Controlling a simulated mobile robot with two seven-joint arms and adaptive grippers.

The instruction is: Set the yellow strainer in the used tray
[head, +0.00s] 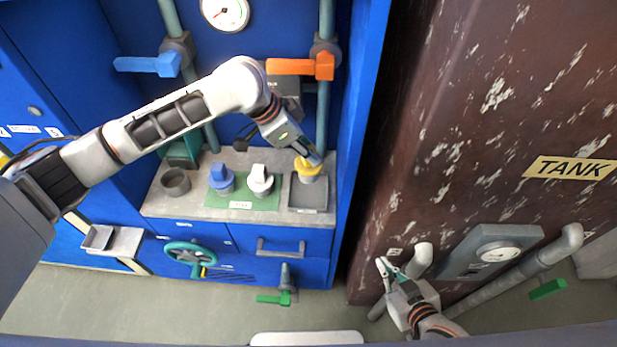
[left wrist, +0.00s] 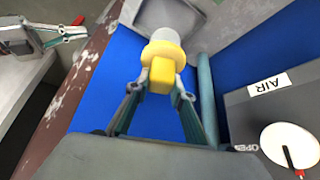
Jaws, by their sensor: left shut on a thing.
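The yellow strainer (head: 306,167) has a yellow top and a grey-white lower body. In the head view it is at the dark grey used tray (head: 309,196), at the right end of the counter. My left gripper (head: 311,160) is shut on the strainer's yellow handle, and the strainer (left wrist: 165,55) also shows between its fingers (left wrist: 160,85) in the left wrist view. The tray (left wrist: 150,14) lies beyond the strainer there. I cannot tell whether the strainer touches the tray floor. My right gripper (head: 388,268) is open and empty, low by the brown tank.
A blue-handled strainer (head: 221,178) and a white-handled one (head: 260,181) stand on a green mat (head: 240,204) left of the tray. Vertical pipes with blue (head: 148,64) and orange (head: 298,67) valve handles rise behind the counter. A blue panel borders the tray's right.

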